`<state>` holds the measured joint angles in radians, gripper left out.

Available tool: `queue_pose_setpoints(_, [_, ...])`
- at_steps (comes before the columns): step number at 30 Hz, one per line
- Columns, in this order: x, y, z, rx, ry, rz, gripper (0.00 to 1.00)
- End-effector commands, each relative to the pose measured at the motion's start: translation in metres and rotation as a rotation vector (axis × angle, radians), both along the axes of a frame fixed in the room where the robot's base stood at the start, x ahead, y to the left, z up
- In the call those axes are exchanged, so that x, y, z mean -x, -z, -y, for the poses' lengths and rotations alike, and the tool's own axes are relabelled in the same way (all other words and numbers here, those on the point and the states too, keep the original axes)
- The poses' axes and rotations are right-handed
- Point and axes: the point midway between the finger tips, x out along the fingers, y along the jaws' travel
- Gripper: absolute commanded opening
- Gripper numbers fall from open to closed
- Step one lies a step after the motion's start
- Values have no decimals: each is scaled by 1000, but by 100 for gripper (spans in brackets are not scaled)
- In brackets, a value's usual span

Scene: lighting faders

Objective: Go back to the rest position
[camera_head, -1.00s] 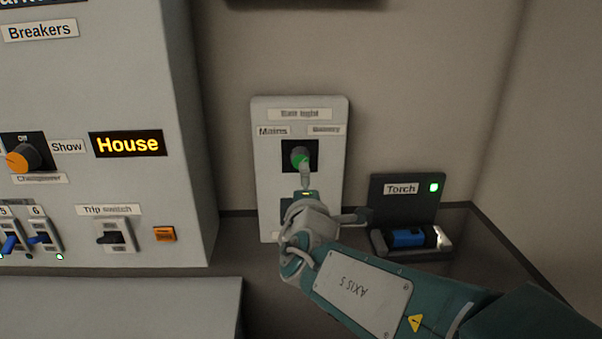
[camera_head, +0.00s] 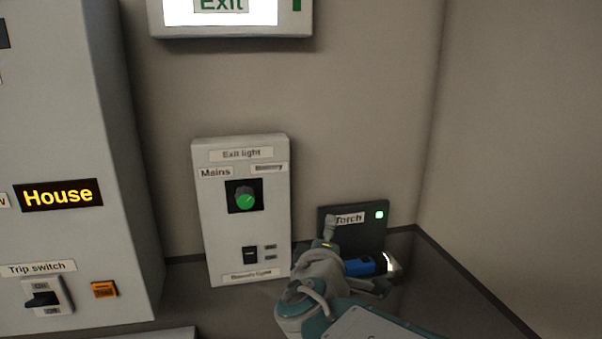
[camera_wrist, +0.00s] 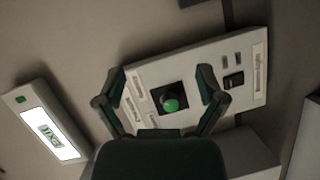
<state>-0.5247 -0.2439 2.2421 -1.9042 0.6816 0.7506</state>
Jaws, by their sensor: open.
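My gripper (camera_wrist: 162,84) is open and empty in the wrist view, its two fingers spread on either side of the green knob (camera_wrist: 171,104) in the picture. In the head view my wrist is low, right of the exit light panel (camera_head: 207,240), in front of the torch stand (camera_head: 364,233); the fingers are hard to make out there. The green knob (camera_head: 246,201) sits in a black square under the Mains and Battery labels, with clear space around it. A black rocker switch (camera_head: 250,255) is below it.
A lit Exit sign (camera_head: 235,30) hangs above the panel. A blue torch (camera_head: 366,265) lies in its stand, partly behind my wrist. A grey cabinet (camera_head: 75,150) with a House display (camera_head: 58,195), a trip switch (camera_head: 42,298) and an orange button (camera_head: 104,289) stands left. The right wall is bare.

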Motion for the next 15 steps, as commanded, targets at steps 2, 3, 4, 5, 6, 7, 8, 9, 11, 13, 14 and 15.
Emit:
queue_pose_setpoints(2, [8, 4, 28, -51, 85, -36, 89])
queue_pose_setpoints(3, [12, 8, 40, -77, 125, -56, 89])
queue_pose_setpoints(4, [16, 10, 49, -97, 154, -71, 89])
queue_pose_setpoints(5, [19, 13, 57, -118, 182, -87, 89])
queue_pose_setpoints(6, [25, 17, 68, -145, 219, -109, 89])
queue_pose_setpoints(7, [29, 20, 76, -165, 248, -124, 89])
queue_pose_setpoints(8, [34, 23, 84, -187, 274, -140, 89])
queue_pose_setpoints(9, [40, 27, 93, -215, 310, -162, 89])
queue_pose_setpoints(11, [50, 34, 106, -260, 359, -197, 89])
queue_pose_setpoints(13, [62, 42, 120, -314, 414, -236, 89])
queue_pose_setpoints(14, [68, 46, 125, -337, 437, -253, 89])
queue_pose_setpoints(15, [75, 51, 131, -369, 467, -276, 89])
